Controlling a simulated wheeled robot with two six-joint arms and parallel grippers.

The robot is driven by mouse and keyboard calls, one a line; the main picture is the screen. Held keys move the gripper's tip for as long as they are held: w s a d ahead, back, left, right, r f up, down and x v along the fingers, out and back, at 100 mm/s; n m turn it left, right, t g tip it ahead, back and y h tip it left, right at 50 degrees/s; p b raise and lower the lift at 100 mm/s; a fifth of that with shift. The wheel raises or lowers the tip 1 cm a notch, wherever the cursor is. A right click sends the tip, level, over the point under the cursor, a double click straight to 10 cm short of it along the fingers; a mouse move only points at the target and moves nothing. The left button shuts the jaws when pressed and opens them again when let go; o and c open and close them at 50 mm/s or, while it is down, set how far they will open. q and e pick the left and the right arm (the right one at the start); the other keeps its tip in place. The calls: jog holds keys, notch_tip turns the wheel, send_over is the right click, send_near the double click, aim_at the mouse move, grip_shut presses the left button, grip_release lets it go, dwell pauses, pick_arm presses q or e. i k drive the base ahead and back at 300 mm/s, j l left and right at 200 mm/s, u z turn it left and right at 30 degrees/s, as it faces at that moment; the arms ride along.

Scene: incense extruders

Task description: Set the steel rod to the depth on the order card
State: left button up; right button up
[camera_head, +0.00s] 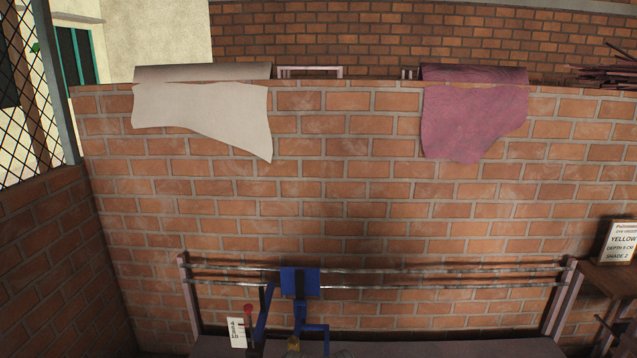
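The order card (619,243) stands at the right edge, on a brown wooden surface. Its legible lines read YELLOW, DEPTH 6 CM and SHADE 2; the top lines are too small to read, and the picture edge cuts it. A white scale card (237,333) with a column of dark numbers stands at lower left. A red knob (248,308) sits on a dark upright piece beside it. I cannot tell whether this upright is the steel rod or how deep the rod is set. Neither of my grippers shows.
A blue frame (300,282) is at two horizontal metal rails (440,285) between posts. A brick wall (340,210) rises behind, with pale (205,110) and purple (475,125) sheets over it. The wooden stand (610,280) is at right. The picture's bottom edge cuts the work area.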

aim_at(248, 309)
jog(key=z, duration=1.7)
jog(key=u, duration=2.2)
jog(key=i, duration=0.5)
